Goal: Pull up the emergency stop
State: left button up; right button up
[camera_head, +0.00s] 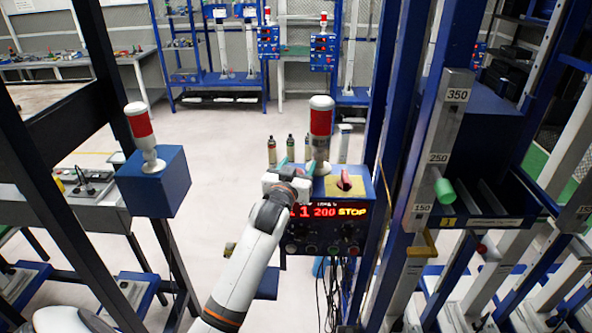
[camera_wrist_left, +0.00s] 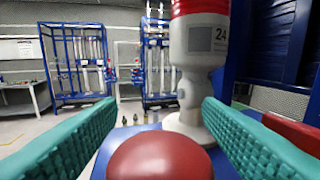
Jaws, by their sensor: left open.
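A red dome-shaped button (camera_wrist_left: 160,158), which looks like the emergency stop, sits low in the left wrist view. It is between and below the two teal fingers of my left gripper (camera_wrist_left: 158,104). In the head view my left gripper (camera_head: 297,165) is over the left part of the blue control box (camera_head: 325,187) top and hides that button. The gripper is open with nothing between its fingertips. I cannot tell whether the fingers touch the button. My right gripper is not in view.
A red and white beacon (camera_head: 320,128) stands on the box, just beyond the fingers. A red switch (camera_head: 345,182) on a yellow plate is to the right. The box's display (camera_head: 325,211) reads STOP. A blue frame post (camera_head: 385,140) stands close on the right.

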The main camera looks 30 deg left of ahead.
pick_arm(q)
jog(key=b+v, duration=0.3)
jog(key=v, duration=0.9)
